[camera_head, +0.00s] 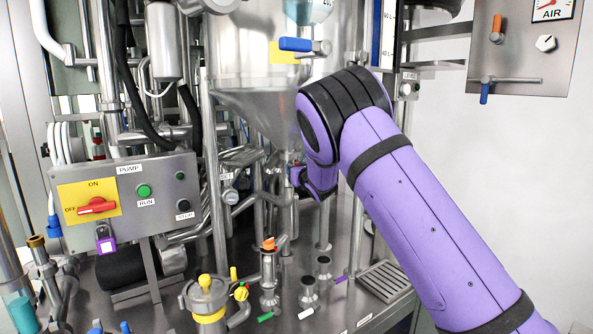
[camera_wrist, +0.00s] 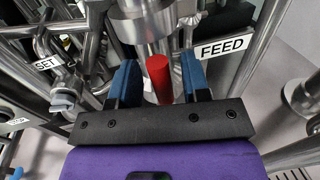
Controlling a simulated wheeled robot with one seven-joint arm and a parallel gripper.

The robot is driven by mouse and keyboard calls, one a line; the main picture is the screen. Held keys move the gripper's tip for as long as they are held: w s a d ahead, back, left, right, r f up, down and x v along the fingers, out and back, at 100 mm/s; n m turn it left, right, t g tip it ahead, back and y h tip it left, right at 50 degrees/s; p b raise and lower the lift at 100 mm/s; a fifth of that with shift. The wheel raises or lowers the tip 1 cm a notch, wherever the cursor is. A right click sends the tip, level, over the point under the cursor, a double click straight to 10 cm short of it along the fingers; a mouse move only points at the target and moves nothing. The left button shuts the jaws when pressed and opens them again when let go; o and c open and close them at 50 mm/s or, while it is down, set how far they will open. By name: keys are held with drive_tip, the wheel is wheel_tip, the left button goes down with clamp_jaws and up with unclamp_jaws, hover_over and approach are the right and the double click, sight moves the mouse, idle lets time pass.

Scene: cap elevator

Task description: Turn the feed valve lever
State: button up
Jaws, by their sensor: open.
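The red feed valve lever (camera_wrist: 158,80) hangs below a round metal valve body (camera_wrist: 145,20) in the wrist view. A white FEED label (camera_wrist: 222,47) is to its right. My gripper (camera_wrist: 157,72) is open, with its blue fingertips on either side of the lever. A gap shows on the left of the lever; the right finger is closer, and I cannot tell if it touches. In the head view a small red part, seemingly the lever (camera_head: 296,175), shows beside my purple wrist below the steel hopper. My arm hides most of the valve there.
Pipes crowd the left, with a SET label (camera_wrist: 47,63) in the wrist view. In the head view a PUMP panel (camera_head: 150,190) stands left, a blue-handled valve (camera_head: 300,45) above, an AIR panel (camera_head: 525,50) upper right, and an orange-topped valve (camera_head: 268,262) with small fittings below.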

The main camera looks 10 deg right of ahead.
drive_tip(key=s+d, duration=0.2)
drive_tip(key=s, duration=0.8)
drive_tip(key=shift+s, duration=0.25)
drive_tip(key=shift+d, duration=0.1)
drive_tip(key=s+d+r+m+g+h, duration=0.25)
drive_tip(key=s+d+r+m, duration=0.2)
drive_tip(key=s+m, duration=0.55)
drive_tip(key=s+d+r+m+g+h, duration=0.1)
drive_tip(key=s+d+r+m+g, duration=0.2)
drive_tip(key=s+d+m, duration=0.5)
drive_tip(key=s+a+m+g, duration=0.2)
drive_tip(key=s+m, duration=0.8)
drive_tip(key=s, duration=0.7)
drive_tip(key=s+a+m+g, duration=0.2)
drive_tip(key=s+m+g, duration=0.3)
drive_tip(key=s+m, duration=0.5)
drive_tip(key=s, duration=0.7)
drive_tip(key=shift+a, duration=0.2)
